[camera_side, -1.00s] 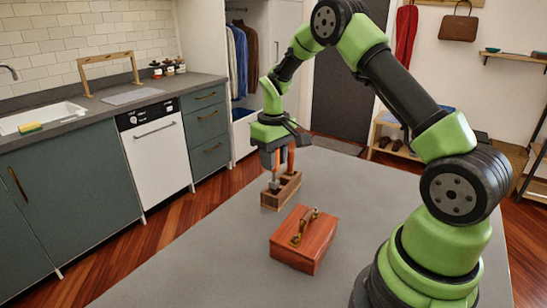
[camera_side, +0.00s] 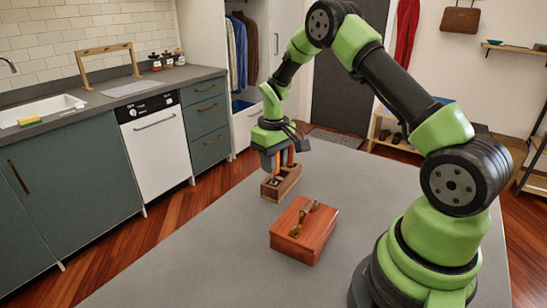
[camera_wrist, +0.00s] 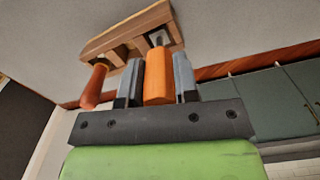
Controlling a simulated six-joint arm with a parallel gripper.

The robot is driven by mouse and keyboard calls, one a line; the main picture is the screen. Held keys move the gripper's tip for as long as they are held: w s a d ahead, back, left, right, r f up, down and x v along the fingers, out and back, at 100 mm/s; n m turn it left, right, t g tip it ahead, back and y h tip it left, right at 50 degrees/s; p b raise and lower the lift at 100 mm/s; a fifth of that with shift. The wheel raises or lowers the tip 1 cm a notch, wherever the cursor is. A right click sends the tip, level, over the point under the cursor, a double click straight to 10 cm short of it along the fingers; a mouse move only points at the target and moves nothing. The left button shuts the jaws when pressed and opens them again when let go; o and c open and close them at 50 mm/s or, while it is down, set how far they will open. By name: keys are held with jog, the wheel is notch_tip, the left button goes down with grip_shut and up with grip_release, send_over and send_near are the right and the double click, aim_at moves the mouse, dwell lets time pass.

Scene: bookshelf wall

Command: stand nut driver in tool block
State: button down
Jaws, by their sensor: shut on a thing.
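The wooden tool block (camera_side: 287,186) stands on the grey table, with open compartments that show in the wrist view (camera_wrist: 112,36). My gripper (camera_side: 274,170) is right above its left part, pointing down. In the wrist view, my gripper (camera_wrist: 157,64) is shut on the orange handle of the nut driver (camera_wrist: 158,86). Grey metal shows beyond the handle at a compartment of the block. The lower end is hidden, so I cannot tell how deep it sits. Another tool with an orange-red handle (camera_wrist: 95,86) stands in the block beside my gripper; it also shows in the side view (camera_side: 291,155).
A reddish wooden box (camera_side: 304,240) with a brass handle on its lid sits on the table in front of the block. The table (camera_side: 200,265) is otherwise clear. Counter, sink and cabinets stand off to the left, apart from the table.

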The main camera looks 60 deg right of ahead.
jog(key=shift+f, duration=0.6)
jog(key=shift+c, duration=2)
grip_release()
jog(key=shift+r, duration=3.45)
